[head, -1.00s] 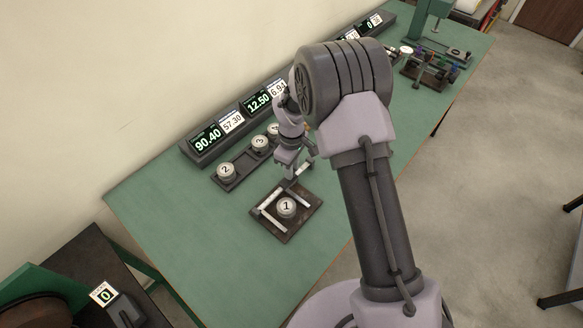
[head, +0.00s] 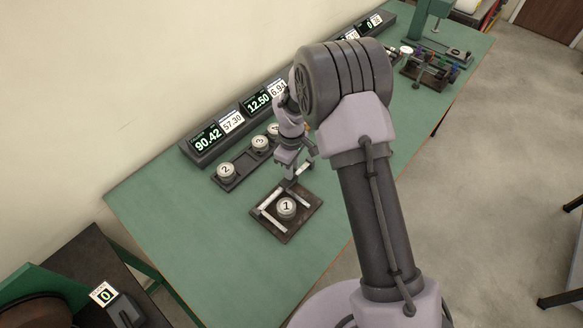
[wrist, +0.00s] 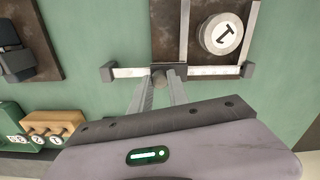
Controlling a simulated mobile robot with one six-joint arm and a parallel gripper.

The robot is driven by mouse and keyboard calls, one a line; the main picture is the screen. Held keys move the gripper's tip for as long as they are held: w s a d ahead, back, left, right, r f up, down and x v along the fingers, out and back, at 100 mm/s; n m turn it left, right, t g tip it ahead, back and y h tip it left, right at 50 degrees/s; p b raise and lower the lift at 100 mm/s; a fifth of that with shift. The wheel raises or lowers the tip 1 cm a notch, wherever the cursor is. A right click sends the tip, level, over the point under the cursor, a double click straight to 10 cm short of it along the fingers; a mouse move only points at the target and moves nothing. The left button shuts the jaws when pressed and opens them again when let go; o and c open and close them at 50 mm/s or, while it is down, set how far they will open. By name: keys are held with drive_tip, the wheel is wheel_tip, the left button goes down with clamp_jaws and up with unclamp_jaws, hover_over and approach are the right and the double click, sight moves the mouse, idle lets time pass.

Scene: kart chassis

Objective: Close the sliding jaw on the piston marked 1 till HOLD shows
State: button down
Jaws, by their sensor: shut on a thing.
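The piston marked 1 (head: 286,206) stands upright on a dark base plate (head: 287,231) on the green bench. It also shows in the wrist view (wrist: 222,34), between two pale jaw bars. The left bar (wrist: 184,30), apparently the sliding jaw, stands a small gap away from the piston. The right bar (wrist: 249,32) is close to or touching the piston; I cannot tell which. A scale beam (wrist: 215,71) runs across both. My gripper (wrist: 160,80) is shut on a dark round knob at the beam, left of the left bar. The gripper (head: 291,176) is partly visible in the head view. I see no HOLD text.
A display (head: 208,141) reads 90.42, with a 57.30 card beside it. Other displays run along the wall. Pistons marked 2 (head: 226,170) and 3 (head: 260,143) sit in a dark tray behind the fixture. The bench is clear left of the fixture.

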sight(284, 183)
idle(0.3)
drive_tip(key=shift+s+a, duration=1.2)
drive_tip(key=c, duration=1.3)
unclamp_jaws()
drive_tip(key=shift+o, duration=0.2)
wheel_tip(284, 183, up, 18)
drive_tip(key=p, duration=0.3)
drive_tip(key=shift+f, duration=0.25)
